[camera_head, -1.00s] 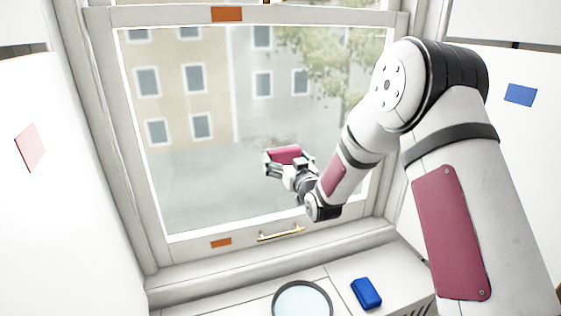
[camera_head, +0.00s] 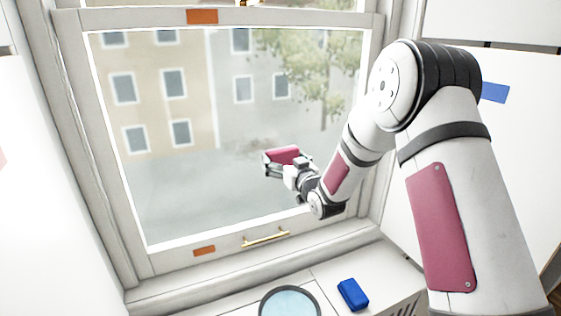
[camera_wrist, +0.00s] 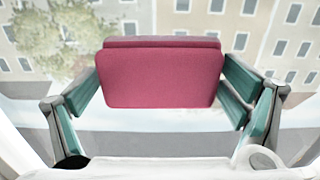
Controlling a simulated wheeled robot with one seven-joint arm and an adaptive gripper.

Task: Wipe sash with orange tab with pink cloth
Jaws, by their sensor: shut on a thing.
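The sash with the orange tab (camera_head: 204,251) is a white framed window pane with a brass handle (camera_head: 265,237) on its bottom rail. Another orange tab (camera_head: 202,17) sits on the rail at the top of the pane. The pink cloth (camera_head: 284,155) is a folded pad in front of the glass. My gripper (camera_head: 287,162) is shut on it. In the wrist view, the cloth (camera_wrist: 161,75) is held between both teal fingers, with the window and buildings behind it. I cannot tell whether the cloth touches the glass.
A blue block (camera_head: 353,294) lies on the white ledge below the window. A round bowl with pale blue contents (camera_head: 289,303) stands to its left. A blue patch (camera_head: 495,92) is on the right wall. White walls flank the window on both sides.

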